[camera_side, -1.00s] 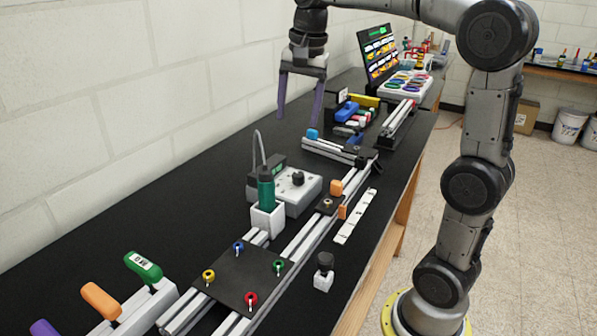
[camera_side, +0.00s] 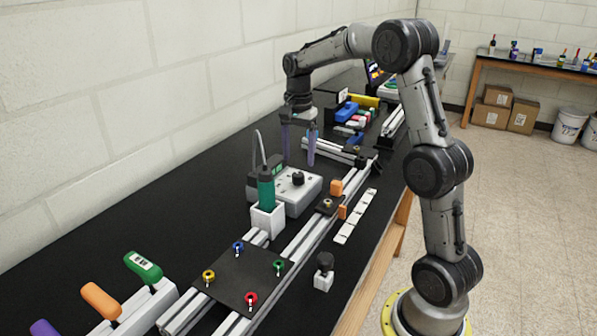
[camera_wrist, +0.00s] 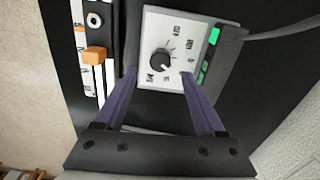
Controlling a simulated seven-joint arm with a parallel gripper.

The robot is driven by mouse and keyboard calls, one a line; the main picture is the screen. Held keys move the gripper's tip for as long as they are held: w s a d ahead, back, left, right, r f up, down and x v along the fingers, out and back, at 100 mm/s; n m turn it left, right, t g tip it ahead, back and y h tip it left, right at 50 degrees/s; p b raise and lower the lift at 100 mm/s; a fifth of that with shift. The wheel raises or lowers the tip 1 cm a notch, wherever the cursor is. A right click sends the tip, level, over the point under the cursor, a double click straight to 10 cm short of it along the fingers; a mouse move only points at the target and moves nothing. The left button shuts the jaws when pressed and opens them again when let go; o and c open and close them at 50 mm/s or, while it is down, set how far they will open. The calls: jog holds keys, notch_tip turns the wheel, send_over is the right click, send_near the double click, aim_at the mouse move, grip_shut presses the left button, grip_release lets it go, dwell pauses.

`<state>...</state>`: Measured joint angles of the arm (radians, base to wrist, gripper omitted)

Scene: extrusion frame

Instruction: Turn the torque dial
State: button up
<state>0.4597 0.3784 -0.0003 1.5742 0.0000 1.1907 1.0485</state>
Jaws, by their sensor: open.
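The torque dial is a small black knob (camera_side: 298,179) on top of a light grey box (camera_side: 306,200) in the side view. In the wrist view the knob (camera_wrist: 161,62) sits on a white face (camera_wrist: 155,27) with dark marks around it, and a pale pointer line shows on it. My gripper (camera_side: 298,164) is open and empty, with purple fingers pointing down. It hangs above and a little behind the box, apart from the dial. In the wrist view my gripper (camera_wrist: 158,73) has a finger toward each side of the knob.
An aluminium rail with orange blocks (camera_side: 335,187) runs to the right. A black plate (camera_side: 240,277) with several coloured knobs lies in front.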

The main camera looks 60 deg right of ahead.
aim_at(299, 174)
jog(key=shift+f, duration=2.8)
grip_shut()
